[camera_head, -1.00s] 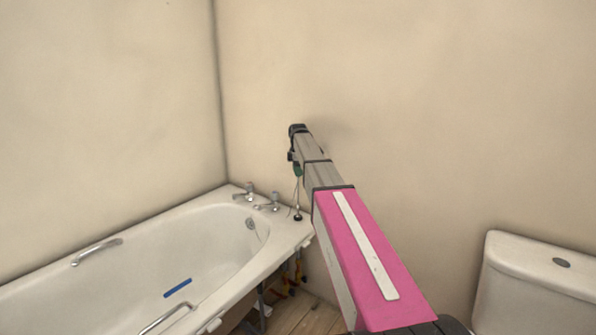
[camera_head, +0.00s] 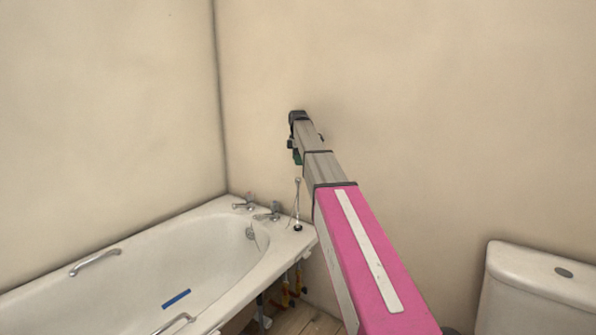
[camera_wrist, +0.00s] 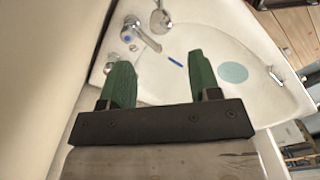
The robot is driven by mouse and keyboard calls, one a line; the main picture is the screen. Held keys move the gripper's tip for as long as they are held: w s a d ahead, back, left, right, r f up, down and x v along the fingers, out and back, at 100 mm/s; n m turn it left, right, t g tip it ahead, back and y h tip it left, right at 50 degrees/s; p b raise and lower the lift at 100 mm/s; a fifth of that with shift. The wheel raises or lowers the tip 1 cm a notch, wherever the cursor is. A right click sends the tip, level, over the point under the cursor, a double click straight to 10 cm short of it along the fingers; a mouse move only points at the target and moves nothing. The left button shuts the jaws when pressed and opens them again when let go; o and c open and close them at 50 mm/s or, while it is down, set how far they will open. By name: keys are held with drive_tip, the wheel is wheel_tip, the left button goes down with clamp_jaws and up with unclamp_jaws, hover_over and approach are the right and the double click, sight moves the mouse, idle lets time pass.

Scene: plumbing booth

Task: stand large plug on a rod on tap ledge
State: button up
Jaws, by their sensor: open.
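The large plug (camera_head: 298,228) is dark and stands on the white tap ledge (camera_head: 283,243) at the bath's corner by the wall, right of the taps. Its thin rod (camera_head: 297,200) rises nearly upright to a small pale top. My gripper (camera_head: 298,162) is above the rod's top, with a visible gap between them. In the wrist view its two green fingers (camera_wrist: 159,60) are spread apart with nothing between them. I cannot make out the plug for certain in the wrist view.
Two chrome taps (camera_head: 268,212) stand left of the plug; one shows large in the wrist view (camera_wrist: 141,34). A thin chain hangs by the overflow (camera_head: 250,233). The wall is close behind. A toilet cistern (camera_head: 535,290) stands at the right.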

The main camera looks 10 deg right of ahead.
drive_tip(key=shift+r, duration=1.1)
